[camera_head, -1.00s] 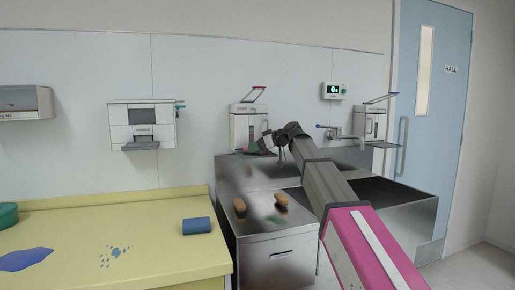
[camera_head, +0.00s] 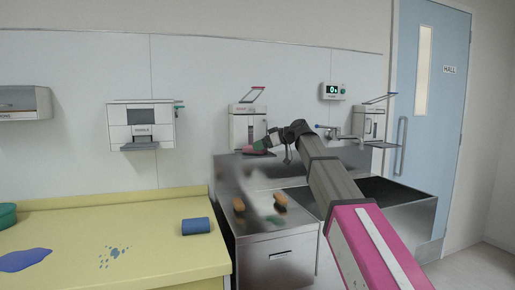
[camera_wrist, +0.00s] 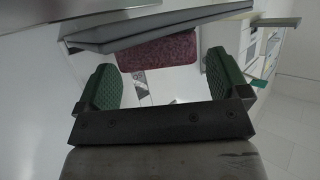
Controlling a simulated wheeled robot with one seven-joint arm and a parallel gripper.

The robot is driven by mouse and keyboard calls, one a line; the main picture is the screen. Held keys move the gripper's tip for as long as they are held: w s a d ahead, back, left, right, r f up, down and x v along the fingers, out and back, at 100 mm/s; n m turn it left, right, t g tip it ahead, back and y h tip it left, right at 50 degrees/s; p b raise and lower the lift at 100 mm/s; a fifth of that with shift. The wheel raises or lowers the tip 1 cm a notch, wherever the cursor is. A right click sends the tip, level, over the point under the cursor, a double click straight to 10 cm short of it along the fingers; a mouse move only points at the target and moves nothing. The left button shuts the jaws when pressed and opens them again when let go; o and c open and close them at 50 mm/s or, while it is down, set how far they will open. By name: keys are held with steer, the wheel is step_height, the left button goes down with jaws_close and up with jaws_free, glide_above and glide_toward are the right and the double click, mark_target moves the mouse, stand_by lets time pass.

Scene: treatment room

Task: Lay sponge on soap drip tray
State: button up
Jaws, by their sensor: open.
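A dark pink sponge (camera_head: 255,150) lies low in front of the left soap dispenser (camera_head: 248,124), at the height of its drip tray. In the wrist view the sponge (camera_wrist: 158,49) is a speckled maroon block beyond the fingertips. A grey slab (camera_wrist: 130,32), perhaps the drip tray, lies along its upper edge; how much of the sponge it bears I cannot tell. My gripper (camera_head: 262,145) is open beside the sponge. In the wrist view its green pads (camera_wrist: 163,88) stand wide apart with nothing between them, and the sponge is clear of them.
A second dispenser (camera_head: 370,122) hangs to the right, past a tap (camera_head: 345,135) and a sink basin. Two brown brushes (camera_head: 239,204) (camera_head: 280,202) lie on the steel cabinet top (camera_head: 262,208). A blue roll (camera_head: 196,226) lies on the yellow pad (camera_head: 150,240).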

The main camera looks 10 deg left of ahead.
steer(key=v, duration=0.8)
steer(key=shift+d, duration=0.35)
steer(key=shift+r, duration=0.15)
steer(key=shift+c, duration=0.2)
stand_by(0.3)
